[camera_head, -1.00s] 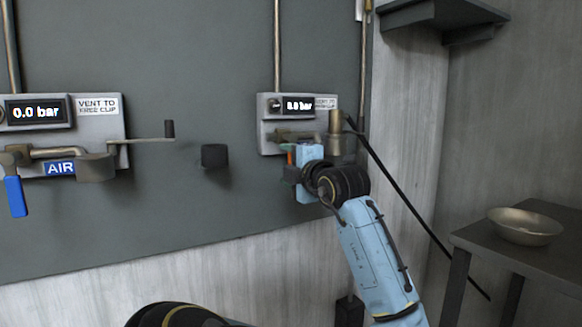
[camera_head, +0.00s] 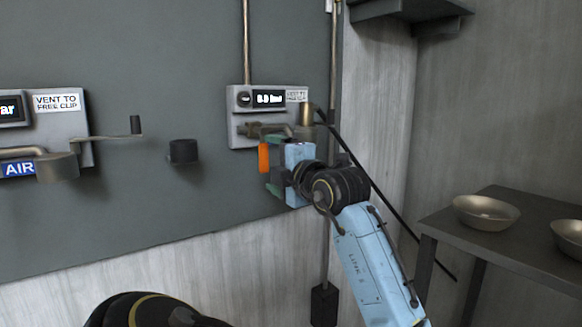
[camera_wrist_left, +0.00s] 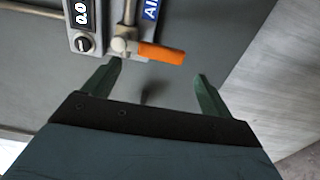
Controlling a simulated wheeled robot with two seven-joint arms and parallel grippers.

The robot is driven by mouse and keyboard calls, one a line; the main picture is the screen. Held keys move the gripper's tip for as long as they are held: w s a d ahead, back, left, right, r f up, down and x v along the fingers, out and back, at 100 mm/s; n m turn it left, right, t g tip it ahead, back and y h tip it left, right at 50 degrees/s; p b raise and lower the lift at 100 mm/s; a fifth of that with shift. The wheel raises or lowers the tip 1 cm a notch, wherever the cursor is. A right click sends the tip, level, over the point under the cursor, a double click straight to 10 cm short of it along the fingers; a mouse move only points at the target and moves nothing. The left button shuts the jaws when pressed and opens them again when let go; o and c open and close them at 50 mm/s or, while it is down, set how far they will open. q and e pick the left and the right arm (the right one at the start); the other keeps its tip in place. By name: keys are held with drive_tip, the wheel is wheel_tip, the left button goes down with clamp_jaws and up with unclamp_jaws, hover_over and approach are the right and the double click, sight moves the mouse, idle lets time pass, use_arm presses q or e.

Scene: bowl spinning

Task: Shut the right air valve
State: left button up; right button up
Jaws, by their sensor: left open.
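The right air valve (camera_head: 266,130) sits on the grey panel under a small display (camera_head: 270,98). Its orange handle (camera_head: 264,158) hangs straight down, crosswise to the horizontal pipe. My left gripper (camera_head: 272,166) is open, just right of the handle and apart from it. In the left wrist view the orange handle (camera_wrist_left: 160,53) lies beyond the tips of the open left gripper (camera_wrist_left: 157,84), across the gap between them, with nothing held. The display digits are blurred in the head view. My right gripper is not in view.
On the left is another valve unit with a blue AIR label (camera_head: 18,169) and a crank arm (camera_head: 110,138). A dark round knob (camera_head: 184,151) sticks out between the units. A black hose (camera_head: 385,210) runs down behind my arm. A metal bowl (camera_head: 486,212) stands on a table at right.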

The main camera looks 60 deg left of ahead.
use_arm(q)
drive_tip(key=w+d, duration=0.1)
drive_tip(key=d, duration=0.5)
drive_tip(key=shift+d+p, duration=0.3)
drive_tip(key=shift+d, duration=0.1)
